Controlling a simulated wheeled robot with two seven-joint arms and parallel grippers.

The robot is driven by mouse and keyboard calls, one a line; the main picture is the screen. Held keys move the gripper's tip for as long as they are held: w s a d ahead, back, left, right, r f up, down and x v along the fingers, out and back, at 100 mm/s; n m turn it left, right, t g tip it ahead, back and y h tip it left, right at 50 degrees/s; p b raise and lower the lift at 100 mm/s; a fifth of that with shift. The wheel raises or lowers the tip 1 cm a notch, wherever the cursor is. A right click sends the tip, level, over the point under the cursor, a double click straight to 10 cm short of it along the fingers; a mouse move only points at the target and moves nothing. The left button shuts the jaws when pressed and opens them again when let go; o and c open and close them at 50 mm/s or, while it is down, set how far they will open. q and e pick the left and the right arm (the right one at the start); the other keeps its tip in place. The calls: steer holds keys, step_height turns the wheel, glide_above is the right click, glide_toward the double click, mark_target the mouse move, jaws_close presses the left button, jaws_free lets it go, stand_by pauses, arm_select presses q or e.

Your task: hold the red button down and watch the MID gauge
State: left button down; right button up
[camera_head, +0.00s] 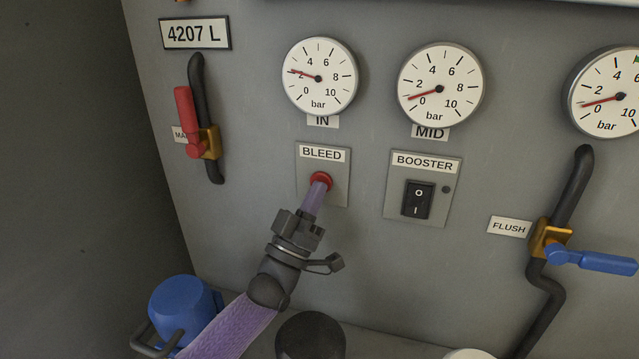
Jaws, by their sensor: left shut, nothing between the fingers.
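The red button (321,180) sits on the BLEED plate (335,193). My left gripper (317,190) is shut and empty, and its purple fingertips meet the button's lower face, covering part of it. I cannot tell how far the button is pushed in. The MID gauge (440,85) is right of and above the button; its red needle points low on the left, between 0 and 2 bar and nearer 0. My right gripper is not in view.
The IN gauge (320,76) reads about 2 bar. A third gauge (606,91) reads low. A BOOSTER switch (417,199) is right of the button. A red-handled valve (187,122) is at left, a blue-handled FLUSH valve (592,261) at right. A blue rounded thing (181,304) is lower left.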

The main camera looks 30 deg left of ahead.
arm_select(q)
steer(key=shift+s+d+p, duration=0.2)
steer(key=shift+s+p, duration=0.35)
steer(key=shift+s, duration=0.25)
steer(key=s+p, duration=0.1)
steer(key=s, duration=0.1)
steer(key=s+d+p, duration=0.1)
steer(key=s+p, duration=0.1)
steer(key=s, duration=0.1)
stand_by(0.4)
